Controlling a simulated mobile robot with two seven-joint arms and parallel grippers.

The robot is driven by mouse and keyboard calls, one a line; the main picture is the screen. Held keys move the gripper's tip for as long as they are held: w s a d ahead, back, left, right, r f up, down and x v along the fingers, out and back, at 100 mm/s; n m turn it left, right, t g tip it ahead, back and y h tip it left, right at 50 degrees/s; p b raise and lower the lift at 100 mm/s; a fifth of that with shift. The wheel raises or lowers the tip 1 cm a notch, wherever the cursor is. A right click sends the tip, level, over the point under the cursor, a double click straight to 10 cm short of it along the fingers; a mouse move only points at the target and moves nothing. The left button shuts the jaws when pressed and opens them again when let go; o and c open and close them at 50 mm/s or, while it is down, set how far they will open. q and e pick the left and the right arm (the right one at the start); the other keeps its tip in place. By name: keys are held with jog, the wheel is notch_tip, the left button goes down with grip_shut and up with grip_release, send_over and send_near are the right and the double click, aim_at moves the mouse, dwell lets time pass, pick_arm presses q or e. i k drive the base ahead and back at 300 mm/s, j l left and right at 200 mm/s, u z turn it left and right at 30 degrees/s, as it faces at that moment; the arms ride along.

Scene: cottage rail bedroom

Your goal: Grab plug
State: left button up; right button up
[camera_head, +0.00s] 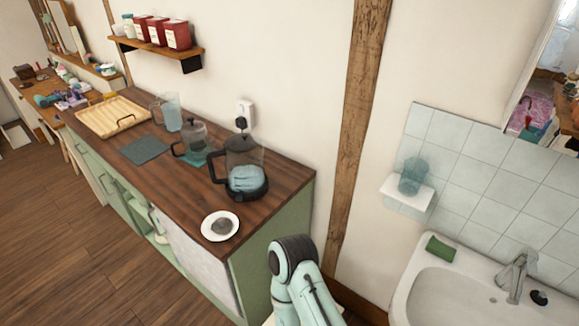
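A small black plug (241,124) sits at the white wall socket (246,108) above the back of the wooden counter. It is just behind a kettle (243,178) with clear walls, a black handle and lid, and bluish contents. The kettle stands on a dark base. I cannot make out the cord clearly, as the kettle hides the area below the plug. One of my arm links shows at the bottom centre, in front of the counter's right end. Neither gripper is in view.
The wooden counter (287,188) also holds a white saucer (220,224), a glass teapot (190,137), a glass pitcher (171,112), a grey mat (145,149) and a wooden tray (90,121). A wooden post (358,110) and a sink (450,285) stand to the right.

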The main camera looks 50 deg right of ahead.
aim_at(544, 302)
jog(key=z, duration=3.7)
jog(key=k+l+u, duration=0.15)
jog(key=u, duration=0.25)
jog(key=k+l+u, duration=0.1)
jog(key=u, duration=0.3)
jog(key=k, duration=0.1)
